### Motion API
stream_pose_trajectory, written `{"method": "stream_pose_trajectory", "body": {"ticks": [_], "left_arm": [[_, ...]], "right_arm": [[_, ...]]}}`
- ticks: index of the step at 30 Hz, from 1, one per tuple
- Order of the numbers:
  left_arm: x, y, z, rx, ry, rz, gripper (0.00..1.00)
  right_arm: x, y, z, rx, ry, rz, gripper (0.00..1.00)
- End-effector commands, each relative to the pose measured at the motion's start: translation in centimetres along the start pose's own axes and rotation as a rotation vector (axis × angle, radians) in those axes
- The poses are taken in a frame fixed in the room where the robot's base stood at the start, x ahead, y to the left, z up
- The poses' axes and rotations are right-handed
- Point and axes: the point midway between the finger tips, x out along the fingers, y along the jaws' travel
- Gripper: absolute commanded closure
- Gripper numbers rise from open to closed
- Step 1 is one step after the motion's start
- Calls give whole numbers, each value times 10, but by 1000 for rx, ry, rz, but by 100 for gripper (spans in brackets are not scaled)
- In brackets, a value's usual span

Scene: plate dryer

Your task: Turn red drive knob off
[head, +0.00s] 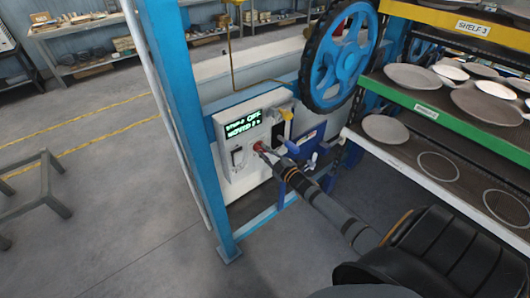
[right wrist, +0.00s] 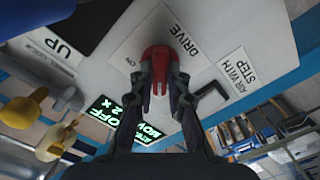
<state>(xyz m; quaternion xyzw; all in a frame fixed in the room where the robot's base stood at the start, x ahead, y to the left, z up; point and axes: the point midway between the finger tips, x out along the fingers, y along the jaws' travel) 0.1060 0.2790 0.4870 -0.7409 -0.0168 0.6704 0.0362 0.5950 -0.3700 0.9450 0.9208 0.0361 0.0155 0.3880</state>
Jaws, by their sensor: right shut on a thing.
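The red drive knob (head: 258,146) sits on the front of a pale control panel (head: 227,186). In the right wrist view the red knob (right wrist: 158,52) is beside a white label reading DRIVE. My right gripper (head: 264,152) reaches in from the lower right, and its fingers (right wrist: 160,82) are closed around the knob's sides. A green-lit display (head: 242,123) above the knob shows OFF in its upper line; the lower line starts with MOVED. The fingers partly cover the knob. My left gripper is not in view.
A large blue handwheel (head: 340,55) is above. Shelves with plates (head: 385,129) stand at right, and a blue post (head: 180,110) at left.

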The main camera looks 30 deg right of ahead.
Motion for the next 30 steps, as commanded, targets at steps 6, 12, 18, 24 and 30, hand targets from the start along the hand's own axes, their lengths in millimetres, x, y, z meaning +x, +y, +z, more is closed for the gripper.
{"method": "stream_pose_trajectory", "body": {"ticks": [6, 12, 18, 24, 30], "left_arm": [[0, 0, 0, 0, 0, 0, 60], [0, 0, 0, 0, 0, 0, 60], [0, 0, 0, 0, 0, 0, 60], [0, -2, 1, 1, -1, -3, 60], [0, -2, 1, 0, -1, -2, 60]], "right_arm": [[-1, -2, 2, -5, -4, -3, 100], [-1, -2, 2, -5, -4, -3, 77], [0, -1, 1, -4, -2, -1, 62], [-1, 0, 1, -3, -1, -1, 62], [-20, -1, 2, -4, -2, -4, 62]]}}
